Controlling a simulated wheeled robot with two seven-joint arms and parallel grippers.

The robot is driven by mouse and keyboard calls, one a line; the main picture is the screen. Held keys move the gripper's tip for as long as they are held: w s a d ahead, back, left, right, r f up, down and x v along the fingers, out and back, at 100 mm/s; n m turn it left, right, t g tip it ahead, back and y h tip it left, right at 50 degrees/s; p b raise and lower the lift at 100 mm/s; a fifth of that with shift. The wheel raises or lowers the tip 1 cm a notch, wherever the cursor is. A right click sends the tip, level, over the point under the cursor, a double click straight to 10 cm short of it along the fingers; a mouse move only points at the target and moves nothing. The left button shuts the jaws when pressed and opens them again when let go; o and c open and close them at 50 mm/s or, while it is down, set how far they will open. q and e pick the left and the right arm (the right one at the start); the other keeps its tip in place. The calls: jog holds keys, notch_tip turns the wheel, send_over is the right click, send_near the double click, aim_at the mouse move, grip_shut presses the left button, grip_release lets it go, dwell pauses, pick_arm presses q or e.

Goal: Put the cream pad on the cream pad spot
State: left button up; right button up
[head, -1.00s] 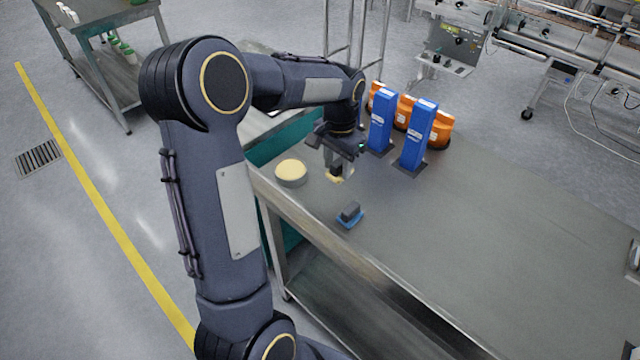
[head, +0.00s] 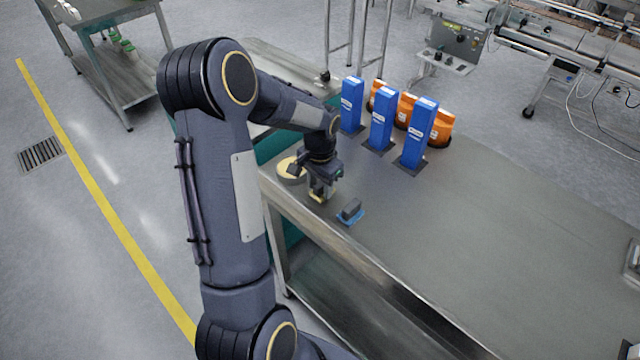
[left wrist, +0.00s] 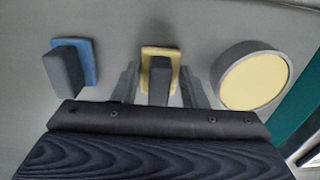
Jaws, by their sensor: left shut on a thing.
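The cream pad (head: 316,198) has a cream base and a dark grey block handle. It also shows in the left wrist view (left wrist: 160,72), between my fingers. My left gripper (head: 322,188) is shut on it, low at the table's near edge; whether the pad touches the tabletop I cannot tell. A round grey dish with a cream top (head: 288,176) stands just left of the gripper, partly hidden by it; it shows fully in the left wrist view (left wrist: 252,82). I cannot make out a separate marked cream pad spot. My right gripper is not in view.
A blue pad with a grey handle (head: 350,212) sits close to the right of the gripper; it is also in the left wrist view (left wrist: 72,65). Blue upright boxes (head: 381,118) and orange packs (head: 405,108) stand behind.

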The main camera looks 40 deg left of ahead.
aim_at(320, 184)
pick_arm(q)
jog(key=o, duration=0.9)
jog(key=shift+f, duration=0.1)
jog(key=shift+o, duration=0.2)
notch_tip(320, 184, up, 12)
jog(key=s+d+r+n+t+h, duration=0.1)
jog(key=s+d+r+t+h, duration=0.15)
jog(key=s+d+r, duration=0.45)
jog(key=s+d+f+n+t+h, duration=0.1)
jog(key=s+d+f+t, duration=0.2)
jog(key=s+d, duration=0.7)
jog(key=s+f, duration=0.1)
jog(key=s, duration=0.2)
jog(key=shift+s+n, duration=0.15)
jog(key=shift+n, duration=0.25)
